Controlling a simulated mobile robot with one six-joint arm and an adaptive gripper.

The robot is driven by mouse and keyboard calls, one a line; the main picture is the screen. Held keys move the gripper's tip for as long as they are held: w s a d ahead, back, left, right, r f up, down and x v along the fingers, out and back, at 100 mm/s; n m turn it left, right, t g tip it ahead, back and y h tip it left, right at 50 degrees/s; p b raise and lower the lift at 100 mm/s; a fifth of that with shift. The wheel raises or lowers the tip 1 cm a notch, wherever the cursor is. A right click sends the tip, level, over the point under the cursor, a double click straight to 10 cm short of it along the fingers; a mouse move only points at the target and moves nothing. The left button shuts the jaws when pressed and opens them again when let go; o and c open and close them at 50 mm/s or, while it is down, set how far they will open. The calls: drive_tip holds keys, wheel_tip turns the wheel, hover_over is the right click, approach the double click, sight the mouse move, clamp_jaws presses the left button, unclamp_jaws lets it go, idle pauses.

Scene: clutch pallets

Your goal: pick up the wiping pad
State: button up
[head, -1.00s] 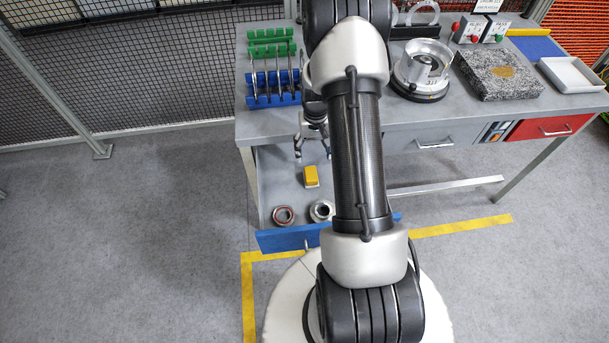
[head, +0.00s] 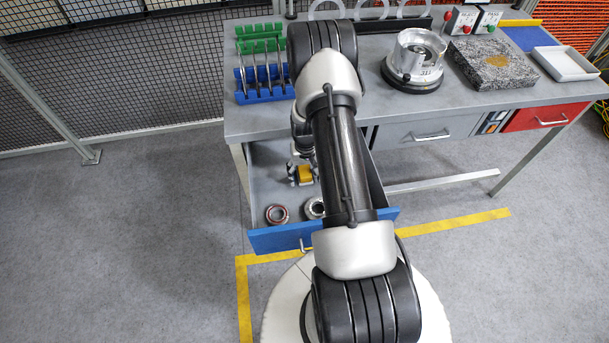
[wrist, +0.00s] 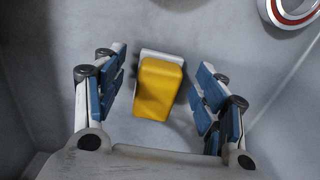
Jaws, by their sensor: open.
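The wiping pad (wrist: 158,88) is a yellow block with a pale grey-white part showing at its edges, lying on the drawer floor. In the head view the pad (head: 305,174) is partly hidden by my gripper (head: 301,178). In the wrist view my gripper (wrist: 159,95) is open, with blue-padded fingers on the left and right of the pad. Gaps show between the pad and both fingers. Nothing is held.
The open drawer (head: 278,240) has a blue front and walls close around my gripper. Two metal rings, a red-marked one (head: 277,214) and a plain one (head: 315,208), lie near its front. The workbench (head: 370,120) stands above and behind.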

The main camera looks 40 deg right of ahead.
drive_tip(key=shift+f, duration=0.6)
drive_tip(key=shift+r, duration=0.1)
drive_tip(key=shift+c, duration=0.4)
drive_tip(key=c, duration=1.1)
